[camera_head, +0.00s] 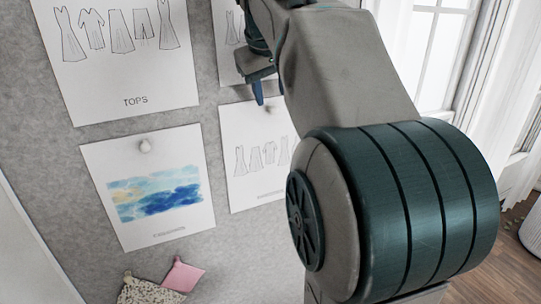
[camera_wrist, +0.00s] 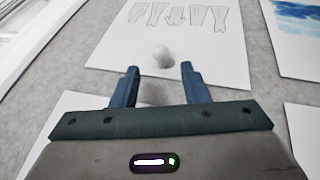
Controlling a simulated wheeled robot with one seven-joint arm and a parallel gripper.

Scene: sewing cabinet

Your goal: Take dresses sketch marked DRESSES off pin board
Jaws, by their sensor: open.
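A white sheet with a row of garment line drawings (camera_head: 252,165) hangs on the grey pin board, right of a blue painting. Its caption is too small to read, so I cannot tell if it says DRESSES. The sheet also shows in the wrist view (camera_wrist: 215,50), upside down, with a round white pin (camera_wrist: 163,57) near its near edge. My gripper (camera_wrist: 159,68) is open and empty, its two blue fingers pointing at that pin, which appears between and just beyond the tips.
A sheet marked TOPS (camera_head: 125,80) hangs upper left. The blue watercolour sheet (camera_head: 155,195) is pinned below it. Another sheet (camera_head: 229,68) is partly behind my gripper. Fabric pieces (camera_head: 180,276) are at the bottom. A window with white curtains (camera_head: 440,50) is at right.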

